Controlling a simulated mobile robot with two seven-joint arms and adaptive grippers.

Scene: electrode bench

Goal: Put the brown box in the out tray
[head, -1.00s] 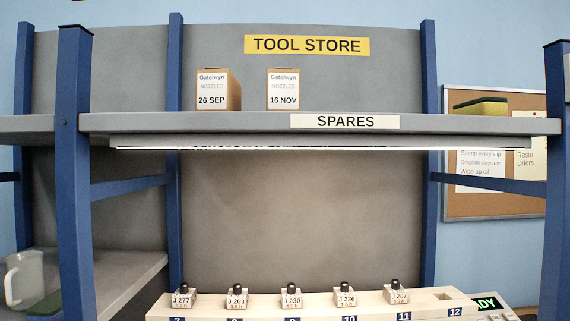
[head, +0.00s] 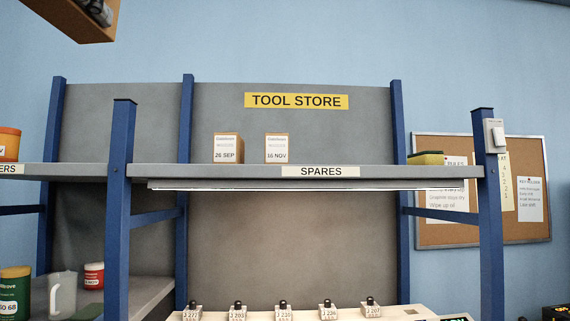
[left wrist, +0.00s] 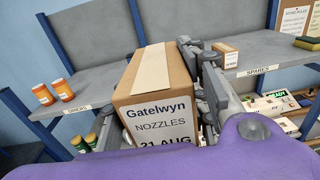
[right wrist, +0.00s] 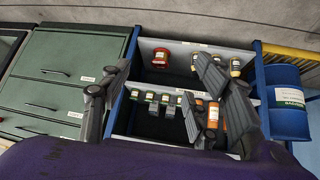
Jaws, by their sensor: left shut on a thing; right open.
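A brown box (left wrist: 155,85) with a pale tape strip and a white label reading Gatelwyn NOZZLES, with an AUG date partly cut off, fills the middle of the left wrist view. My left gripper (left wrist: 192,62) is shut on it. The held box also shows at the top left of the head view (head: 66,22), raised high and cut by the frame edge. Two similar brown boxes, 26 SEP (head: 228,148) and 16 NOV (head: 277,148), stand on the SPARES shelf. My right gripper (right wrist: 165,90) is open and empty. No out tray can be made out.
The SPARES shelf (head: 390,172) has blue posts and bare room right of the boxes, with a yellow-green sponge (head: 427,158) at its right end. The right wrist view shows green drawers (right wrist: 70,70), a rack of bottles and a blue drum (right wrist: 287,100).

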